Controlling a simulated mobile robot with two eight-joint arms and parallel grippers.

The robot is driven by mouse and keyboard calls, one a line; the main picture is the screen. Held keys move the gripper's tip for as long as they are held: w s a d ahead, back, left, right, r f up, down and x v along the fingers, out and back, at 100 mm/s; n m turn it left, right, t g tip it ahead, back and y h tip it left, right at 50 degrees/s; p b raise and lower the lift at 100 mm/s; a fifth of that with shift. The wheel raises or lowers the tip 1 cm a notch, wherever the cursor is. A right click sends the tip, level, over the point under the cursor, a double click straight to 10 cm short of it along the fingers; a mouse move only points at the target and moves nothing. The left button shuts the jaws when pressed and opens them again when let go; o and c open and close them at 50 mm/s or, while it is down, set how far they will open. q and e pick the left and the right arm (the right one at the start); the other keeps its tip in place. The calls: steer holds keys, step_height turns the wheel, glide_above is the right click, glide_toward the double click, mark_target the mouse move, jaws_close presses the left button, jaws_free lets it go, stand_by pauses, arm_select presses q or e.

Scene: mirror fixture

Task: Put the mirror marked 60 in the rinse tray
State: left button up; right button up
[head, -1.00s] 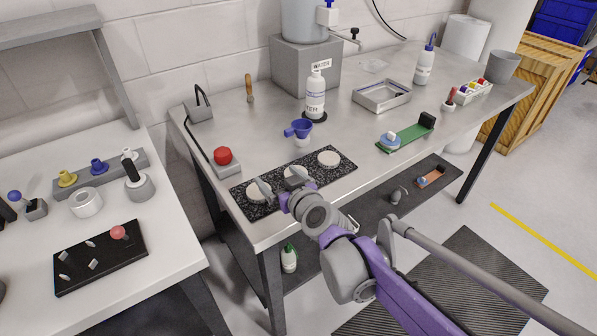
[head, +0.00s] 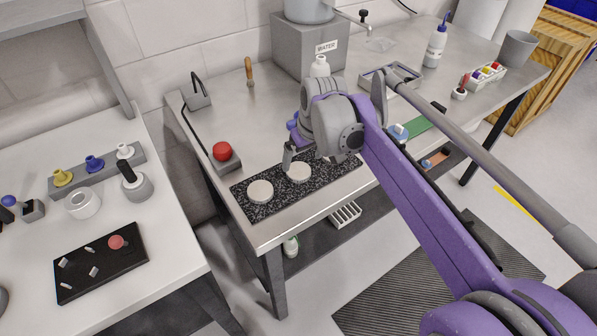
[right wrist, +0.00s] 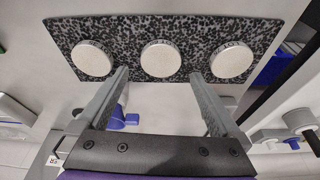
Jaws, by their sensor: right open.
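Three pale round mirrors lie in a row on a black speckled mat (head: 281,202). In the head view I see the left mirror (head: 260,190) and the middle mirror (head: 298,172); my right arm hides the third. All three show in the right wrist view, the middle one (right wrist: 161,58) lying ahead between my fingers. No number is readable. My right gripper (right wrist: 160,78) is open and empty, apart from the mirrors, its fingers pointing toward the mat. A shallow metal tray (head: 369,80), apparently the rinse tray, stands farther back, partly hidden by my arm. My left gripper is out of view.
A red button box (head: 223,156) stands left of the mat. A grey water box (head: 305,50) is at the back. A green strip (head: 415,127) lies right, partly behind my arm.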

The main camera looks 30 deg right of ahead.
mark_target(299, 170)
steer(key=x, duration=0.5)
steer(key=shift+f+b, duration=0.15)
steer(key=shift+b, duration=0.25)
steer(key=shift+c, duration=0.2)
steer(key=c, duration=1.4)
